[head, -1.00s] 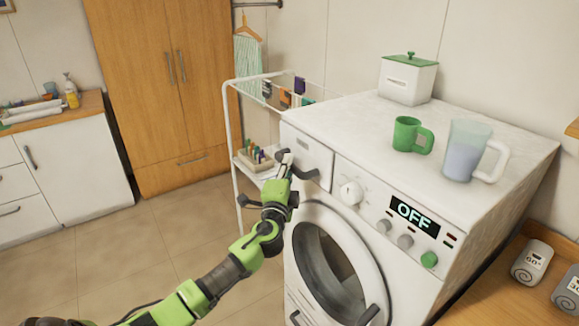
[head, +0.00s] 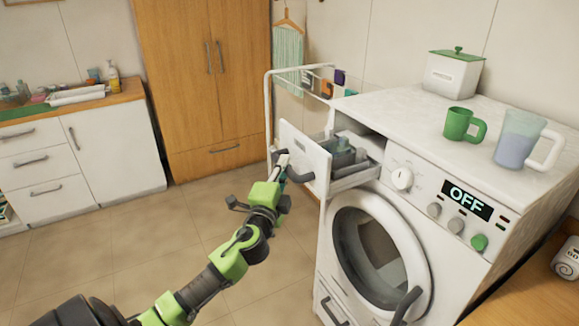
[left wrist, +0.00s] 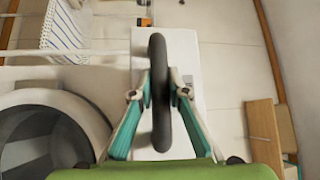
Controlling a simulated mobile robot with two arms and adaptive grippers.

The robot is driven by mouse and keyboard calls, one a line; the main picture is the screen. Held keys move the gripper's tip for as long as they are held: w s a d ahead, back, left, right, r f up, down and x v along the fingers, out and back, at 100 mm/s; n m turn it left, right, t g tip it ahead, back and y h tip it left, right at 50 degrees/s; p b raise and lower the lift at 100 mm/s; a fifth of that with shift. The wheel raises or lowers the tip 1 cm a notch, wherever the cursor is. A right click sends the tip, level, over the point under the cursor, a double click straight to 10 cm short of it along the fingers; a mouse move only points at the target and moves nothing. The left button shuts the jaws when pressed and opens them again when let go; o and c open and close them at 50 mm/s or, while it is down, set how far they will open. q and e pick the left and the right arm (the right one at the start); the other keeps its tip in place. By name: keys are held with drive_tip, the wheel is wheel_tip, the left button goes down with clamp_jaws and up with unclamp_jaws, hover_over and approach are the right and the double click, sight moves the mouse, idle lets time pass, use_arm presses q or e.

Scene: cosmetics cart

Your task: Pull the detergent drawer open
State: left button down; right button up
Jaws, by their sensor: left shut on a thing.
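The detergent drawer (head: 308,157) at the top left of the washing machine (head: 440,130) is pulled out, and grey compartments show inside it. Its dark curved handle (head: 299,174) is on the white front. My left gripper (head: 282,168) is shut on this handle. In the left wrist view the handle (left wrist: 159,90) stands upright between the two teal-lined fingers (left wrist: 159,100), with the white drawer front (left wrist: 198,90) behind it. My right gripper is not in view.
A green mug (head: 459,124), a measuring jug (head: 518,139) and a white box with a green lid (head: 453,74) stand on the machine. The round door (head: 422,262) is below the drawer. A white drying rack (head: 268,100) stands behind the drawer. The floor at left is clear.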

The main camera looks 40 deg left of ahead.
use_arm(q)
drive_tip(key=shift+s+a, duration=0.1)
drive_tip(key=shift+s, duration=0.1)
drive_tip(key=c, duration=1.9)
unclamp_jaws()
drive_tip(key=v, duration=1.2)
